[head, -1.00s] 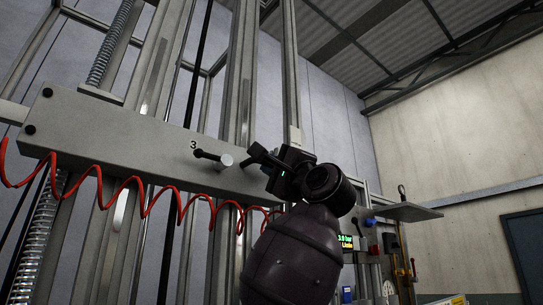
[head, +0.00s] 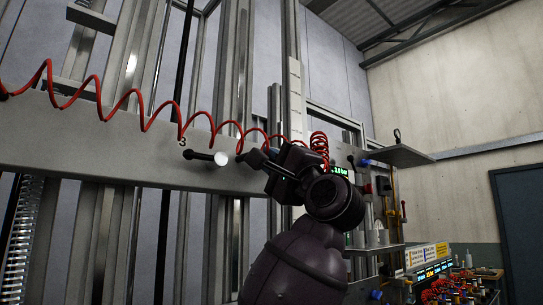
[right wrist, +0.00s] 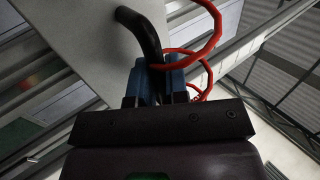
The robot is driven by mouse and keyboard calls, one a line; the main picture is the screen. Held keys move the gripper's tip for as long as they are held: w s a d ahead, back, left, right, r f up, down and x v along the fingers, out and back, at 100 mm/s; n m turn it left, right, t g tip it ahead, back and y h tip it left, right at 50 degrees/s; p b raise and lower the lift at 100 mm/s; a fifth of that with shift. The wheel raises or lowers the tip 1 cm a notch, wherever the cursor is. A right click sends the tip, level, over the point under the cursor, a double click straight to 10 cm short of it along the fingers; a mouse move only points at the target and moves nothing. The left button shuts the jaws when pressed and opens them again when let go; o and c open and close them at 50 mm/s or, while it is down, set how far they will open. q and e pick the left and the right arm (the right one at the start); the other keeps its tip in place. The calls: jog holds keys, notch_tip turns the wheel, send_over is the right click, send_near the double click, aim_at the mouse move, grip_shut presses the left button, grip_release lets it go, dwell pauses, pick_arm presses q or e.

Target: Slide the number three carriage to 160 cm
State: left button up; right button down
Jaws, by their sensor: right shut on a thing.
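The number three carriage is a long grey beam (head: 90,145) across the upright rails, marked with a "3" (head: 183,142). A black lever with a pale round end (head: 203,156) sticks out below the mark. My right gripper (head: 262,160) is at the beam's right part, just right of that lever. In the right wrist view its blue fingertips (right wrist: 154,84) are shut on a curved black handle (right wrist: 142,32) that comes out of the beam's face. A white scale strip (head: 295,95) stands on the right upright; its figures are too small to read. My left gripper is not in view.
A coiled red hose (head: 150,110) runs along the beam and passes close to my right gripper. A grey shelf (head: 400,155) juts out at right. A lit display (head: 340,171) is behind my wrist. A bench (head: 465,285) with red parts is at lower right.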

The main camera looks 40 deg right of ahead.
jog(key=shift+w+f, duration=0.2)
jog(key=shift+f, duration=0.2)
jog(key=c, duration=1.2)
grip_release()
jog(key=shift+o, duration=0.2)
jog(key=shift+r, duration=0.15)
jog(key=shift+s, duration=0.1)
jog(key=v, duration=1)
jog(key=shift+s, duration=0.3)
jog(key=shift+d, duration=0.1)
